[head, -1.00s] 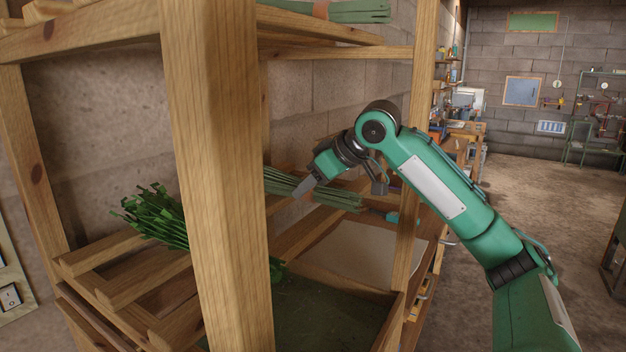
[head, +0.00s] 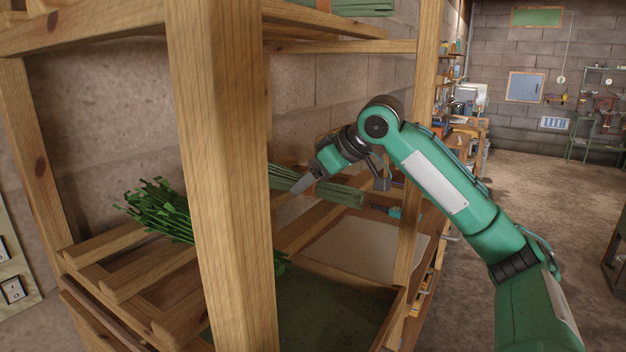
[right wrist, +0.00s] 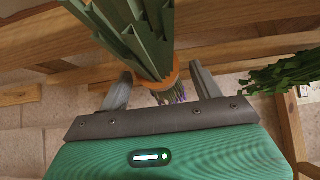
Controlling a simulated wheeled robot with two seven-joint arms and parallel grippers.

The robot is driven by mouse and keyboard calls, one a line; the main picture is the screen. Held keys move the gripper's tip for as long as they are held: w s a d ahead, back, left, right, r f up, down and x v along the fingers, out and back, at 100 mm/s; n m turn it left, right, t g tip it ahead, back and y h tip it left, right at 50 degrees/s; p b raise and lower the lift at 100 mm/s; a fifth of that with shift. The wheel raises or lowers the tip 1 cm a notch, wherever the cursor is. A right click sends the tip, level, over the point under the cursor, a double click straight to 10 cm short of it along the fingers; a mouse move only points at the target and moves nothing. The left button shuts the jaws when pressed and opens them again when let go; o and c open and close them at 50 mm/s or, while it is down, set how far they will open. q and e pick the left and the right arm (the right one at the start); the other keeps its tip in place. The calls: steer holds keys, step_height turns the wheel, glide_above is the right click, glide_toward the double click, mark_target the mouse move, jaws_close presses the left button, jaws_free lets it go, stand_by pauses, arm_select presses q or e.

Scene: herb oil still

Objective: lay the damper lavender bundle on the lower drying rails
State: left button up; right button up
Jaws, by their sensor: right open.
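A bundle of pale green stems (head: 335,191) lies on the lower wooden rails (head: 133,284), behind the front post. A darker, leafy green bundle (head: 163,212) lies on the rails at the left. Which bundle is damper does not show. My left gripper is out of view.
A thick wooden post (head: 222,180) stands in front of the rails. A banded bundle (head: 355,7) lies on the upper rack. Below are a dark green tray bottom (head: 325,312) and a pale sheet (head: 365,248). Open floor (head: 545,215) lies at the right.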

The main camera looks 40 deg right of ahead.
steer(key=v, duration=1.3)
steer(key=shift+s+r, duration=0.25)
steer(key=shift+s+d, duration=0.1)
